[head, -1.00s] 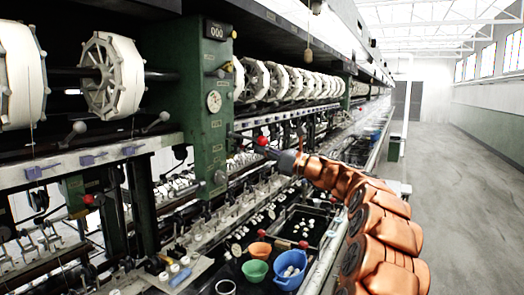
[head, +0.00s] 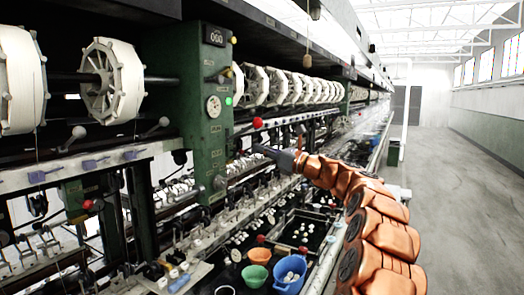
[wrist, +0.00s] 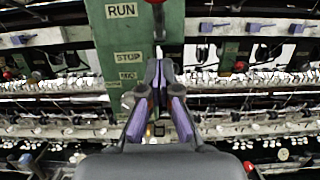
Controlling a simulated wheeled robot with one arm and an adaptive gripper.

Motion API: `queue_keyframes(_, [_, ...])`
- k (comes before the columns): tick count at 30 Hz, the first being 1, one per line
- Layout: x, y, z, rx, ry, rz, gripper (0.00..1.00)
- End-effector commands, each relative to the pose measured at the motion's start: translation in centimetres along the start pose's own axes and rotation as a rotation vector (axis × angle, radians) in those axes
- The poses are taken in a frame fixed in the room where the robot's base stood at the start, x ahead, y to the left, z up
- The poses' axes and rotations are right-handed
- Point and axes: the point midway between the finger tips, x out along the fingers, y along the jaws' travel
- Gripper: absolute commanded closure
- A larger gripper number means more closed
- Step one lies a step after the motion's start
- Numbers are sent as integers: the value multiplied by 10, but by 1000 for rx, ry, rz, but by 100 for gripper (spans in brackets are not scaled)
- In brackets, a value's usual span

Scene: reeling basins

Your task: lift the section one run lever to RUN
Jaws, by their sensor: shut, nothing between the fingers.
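The section one run lever, with its red ball knob (head: 257,123), sticks out from the green post (head: 208,120) in the head view. It stands raised. In the wrist view the dark lever (wrist: 159,22) reaches the top edge, beside the RUN label (wrist: 121,11) and above the STOP label (wrist: 128,57). My gripper (head: 256,149) is shut and empty, just below the knob and apart from it in the head view. Its closed fingertips (wrist: 158,66) also show in the wrist view, level with the STOP label. A green lamp (head: 228,101) glows on the post.
White reels (head: 110,80) hang left of the post, and more run along the machine behind it. Below my arm are a blue basin (head: 290,274), an orange bowl (head: 259,256) and a green bowl (head: 255,275). The aisle (head: 455,170) at right is clear.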

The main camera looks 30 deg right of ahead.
Motion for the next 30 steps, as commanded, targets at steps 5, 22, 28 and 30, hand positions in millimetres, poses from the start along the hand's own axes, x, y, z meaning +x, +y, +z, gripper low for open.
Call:
queue_keyframes(5, [-1, 0, -8, 2, 1, 1, 100])
queue_keyframes(22, [-70, 0, -9, 0, -1, -1, 100])
queue_keyframes(28, [-102, -1, -9, -1, 0, -4, 100])
queue_keyframes(30, [-113, -1, -9, 0, -2, -3, 100])
